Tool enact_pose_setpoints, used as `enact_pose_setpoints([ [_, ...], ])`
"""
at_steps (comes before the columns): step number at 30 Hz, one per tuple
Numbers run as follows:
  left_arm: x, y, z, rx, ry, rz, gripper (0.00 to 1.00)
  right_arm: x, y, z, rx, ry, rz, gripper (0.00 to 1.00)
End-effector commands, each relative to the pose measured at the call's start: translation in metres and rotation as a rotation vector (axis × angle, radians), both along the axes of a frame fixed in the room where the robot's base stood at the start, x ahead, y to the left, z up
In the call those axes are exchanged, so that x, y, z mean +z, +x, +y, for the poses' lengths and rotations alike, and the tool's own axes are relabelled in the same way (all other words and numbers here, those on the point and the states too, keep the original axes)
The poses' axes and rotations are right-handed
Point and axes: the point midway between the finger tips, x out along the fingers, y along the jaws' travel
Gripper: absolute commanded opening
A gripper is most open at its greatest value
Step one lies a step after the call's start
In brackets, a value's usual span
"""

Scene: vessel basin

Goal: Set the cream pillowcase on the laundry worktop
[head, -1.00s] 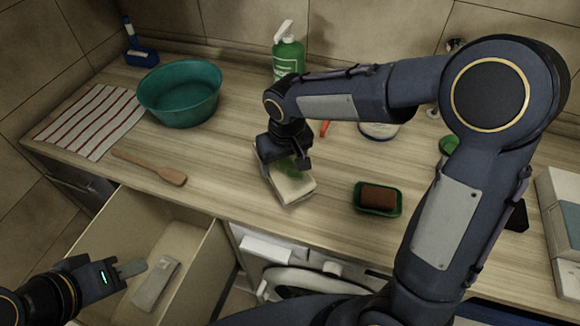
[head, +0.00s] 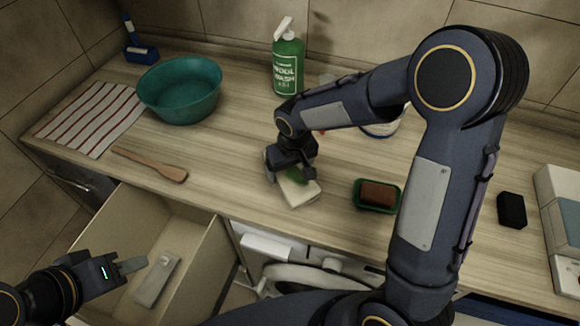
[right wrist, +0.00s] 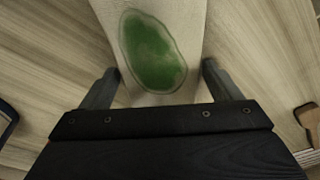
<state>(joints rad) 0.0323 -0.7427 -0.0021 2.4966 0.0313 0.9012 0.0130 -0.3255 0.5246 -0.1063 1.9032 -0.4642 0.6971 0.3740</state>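The cream pillowcase (head: 303,194) is a folded pale bundle with a green patch, low over or on the middle of the worktop (head: 235,165); I cannot tell whether it touches the wood. My right gripper (head: 293,175) points down at it.
A green soap dish with a brown bar (head: 378,194) lies right of the pillowcase. A wooden spoon (head: 150,165), teal basin (head: 180,90) and striped cloth (head: 90,120) are left. A green bottle (head: 287,68) stands behind. The open drawer (head: 190,240) holds a pale grey object (head: 155,280).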

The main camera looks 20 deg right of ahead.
Motion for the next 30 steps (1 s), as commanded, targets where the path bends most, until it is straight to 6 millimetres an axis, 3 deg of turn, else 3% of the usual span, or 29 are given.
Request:
enact_pose_setpoints([
  [3, 0.000, 0.000, 0.000, 0.000, 0.000, 0.000, 0.36, 0.001, 0.000, 0.000, 0.000, 0.000, 0.000, 0.96],
  [14, 0.002, 0.000, 0.000, 0.000, 0.000, -0.001, 0.36, 0.008, 0.000, 0.000, -0.001, 0.001, -0.003, 0.96],
  [30, -0.004, 0.000, 0.000, 0.000, 0.000, 0.000, 0.36, 0.108, -0.015, -0.003, -0.001, 0.002, -0.004, 0.96],
])
